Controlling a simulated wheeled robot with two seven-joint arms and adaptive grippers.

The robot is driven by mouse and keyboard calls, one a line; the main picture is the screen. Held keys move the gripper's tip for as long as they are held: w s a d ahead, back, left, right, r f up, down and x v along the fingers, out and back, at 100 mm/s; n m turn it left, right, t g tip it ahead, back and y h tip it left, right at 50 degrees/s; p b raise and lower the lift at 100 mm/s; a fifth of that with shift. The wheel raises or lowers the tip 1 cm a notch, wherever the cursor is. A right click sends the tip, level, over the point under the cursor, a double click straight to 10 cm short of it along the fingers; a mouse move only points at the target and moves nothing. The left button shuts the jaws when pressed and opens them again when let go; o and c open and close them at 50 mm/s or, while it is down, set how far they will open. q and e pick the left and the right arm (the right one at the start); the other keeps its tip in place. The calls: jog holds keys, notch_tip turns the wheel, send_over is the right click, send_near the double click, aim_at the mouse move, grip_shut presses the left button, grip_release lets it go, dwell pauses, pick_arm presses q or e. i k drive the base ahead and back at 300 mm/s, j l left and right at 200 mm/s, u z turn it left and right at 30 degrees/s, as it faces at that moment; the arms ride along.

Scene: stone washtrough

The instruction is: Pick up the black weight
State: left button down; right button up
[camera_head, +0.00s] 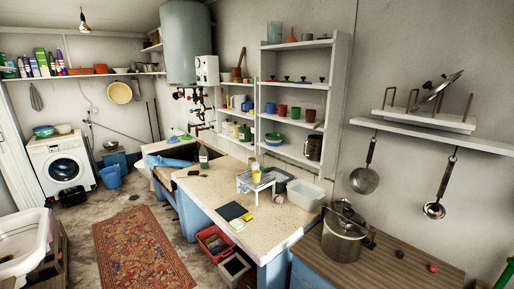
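I cannot tell for sure which thing is the black weight. A small dark round object (400,253) sits on the wooden counter (385,275) at the lower right, beside a small red object (432,267). Small black objects (303,80) also stand on the upper part of the white wall shelf (340,75). They are too small to identify. Neither of my grippers is in view.
A steel pot (343,238) stands left of the dark object. A pale worktop (270,222) holds a black flat square (231,211), a small white rack (243,184) and a clear tub (306,195). Ladles (364,180) hang above the counter. A patterned rug (140,250) lies on the floor.

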aim_at(400, 255)
jog(key=z, duration=1.45)
